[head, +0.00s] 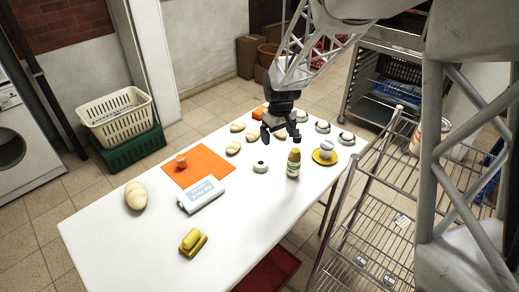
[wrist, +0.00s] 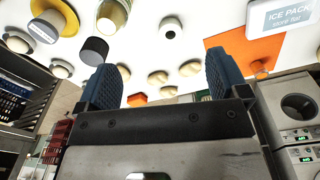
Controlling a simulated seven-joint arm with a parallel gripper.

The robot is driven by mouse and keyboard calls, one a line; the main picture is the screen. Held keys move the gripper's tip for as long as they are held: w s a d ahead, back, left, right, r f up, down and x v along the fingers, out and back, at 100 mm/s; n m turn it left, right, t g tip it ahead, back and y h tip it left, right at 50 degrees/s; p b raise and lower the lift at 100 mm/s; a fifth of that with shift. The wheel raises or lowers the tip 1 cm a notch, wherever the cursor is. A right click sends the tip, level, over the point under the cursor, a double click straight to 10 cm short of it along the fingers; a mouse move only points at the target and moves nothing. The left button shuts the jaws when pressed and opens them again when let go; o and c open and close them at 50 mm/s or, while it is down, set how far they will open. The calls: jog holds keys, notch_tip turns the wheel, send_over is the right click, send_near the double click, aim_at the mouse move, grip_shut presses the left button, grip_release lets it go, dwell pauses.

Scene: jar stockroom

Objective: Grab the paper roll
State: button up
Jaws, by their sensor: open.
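The likely paper roll (head: 261,167) is a small white ring-like piece with a dark centre, lying on the white table (head: 130,240). It also shows near the top of the wrist view (wrist: 170,28). My gripper (head: 280,132) is open and empty above the far part of the table, beyond the roll and apart from it. In the wrist view its two blue-grey fingers (wrist: 163,78) are spread wide, with nothing between them.
A wire rack (head: 375,225) stands at right.

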jog(key=n, duration=0.2)
send_over(260, 162)
jog(key=shift+g, duration=0.3)
notch_tip(260, 162, down, 14)
jog(key=shift+w, duration=0.1)
jog(key=shift+d, duration=0.1)
jog(key=shift+f, duration=1.3)
jog(key=shift+f, duration=2.6)
jog(key=c, duration=1)
jog(key=shift+r, duration=0.2)
